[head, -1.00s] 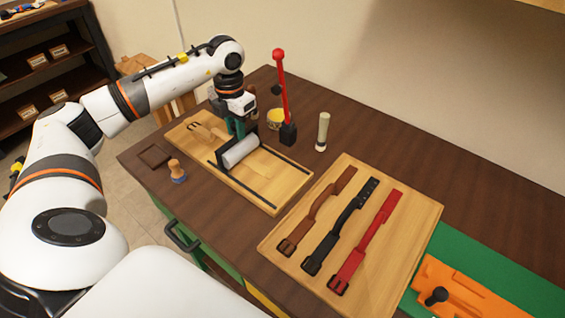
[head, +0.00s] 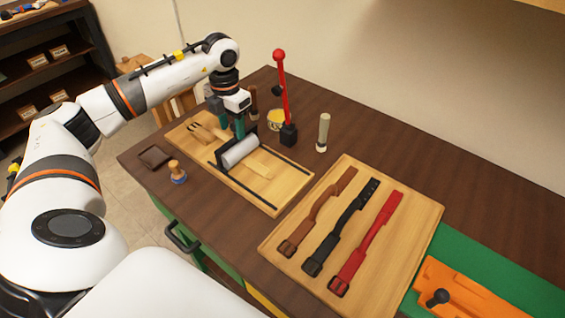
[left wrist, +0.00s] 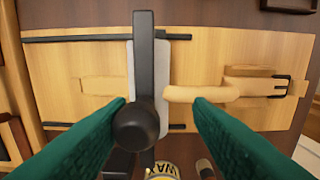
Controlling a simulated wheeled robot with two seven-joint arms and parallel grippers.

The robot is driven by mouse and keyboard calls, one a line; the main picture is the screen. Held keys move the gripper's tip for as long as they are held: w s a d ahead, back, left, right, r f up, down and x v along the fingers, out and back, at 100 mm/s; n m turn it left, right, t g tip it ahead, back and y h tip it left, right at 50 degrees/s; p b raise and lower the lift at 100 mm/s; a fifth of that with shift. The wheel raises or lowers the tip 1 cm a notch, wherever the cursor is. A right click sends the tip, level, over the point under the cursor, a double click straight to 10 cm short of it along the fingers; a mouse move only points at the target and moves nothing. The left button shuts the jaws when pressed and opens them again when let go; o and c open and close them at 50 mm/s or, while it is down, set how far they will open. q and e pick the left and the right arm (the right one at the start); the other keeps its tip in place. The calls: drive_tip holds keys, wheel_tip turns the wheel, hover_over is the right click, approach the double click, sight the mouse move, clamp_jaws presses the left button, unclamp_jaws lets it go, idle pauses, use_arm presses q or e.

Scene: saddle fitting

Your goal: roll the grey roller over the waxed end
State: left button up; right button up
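The grey roller (head: 240,151), with its black frame, sits on the light wooden board (head: 282,190) between two dark rails. In the left wrist view the grey roller (left wrist: 132,72) lies across a pale strap (left wrist: 198,92). One flat strap end (left wrist: 95,88) shows beyond the roller; the buckle end is on the other side. I cannot make out wax on it. My left gripper (head: 232,126) is above the roller's handle side. Its green fingers (left wrist: 160,102) are apart, and the round black handle end (left wrist: 137,126) shows between them, nearer one finger. My right gripper is not in view.
A yellow wax tin (head: 276,119), a red-levered tool (head: 283,95) and a pale cylinder (head: 323,131) stand behind the board. A wooden-knobbed tool (head: 177,172) stands in front. A second board (head: 418,215) holds brown, black and red straps. Dark table is clear at the back right.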

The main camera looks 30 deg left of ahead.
use_arm(q)
drive_tip(key=shift+f, duration=0.1)
drive_tip(key=shift+s, duration=0.1)
drive_tip(key=shift+d+r+p, duration=0.15)
drive_tip(key=shift+r+p, duration=2.2)
drive_tip(key=shift+r, duration=0.7)
drive_tip(key=shift+f, duration=0.15)
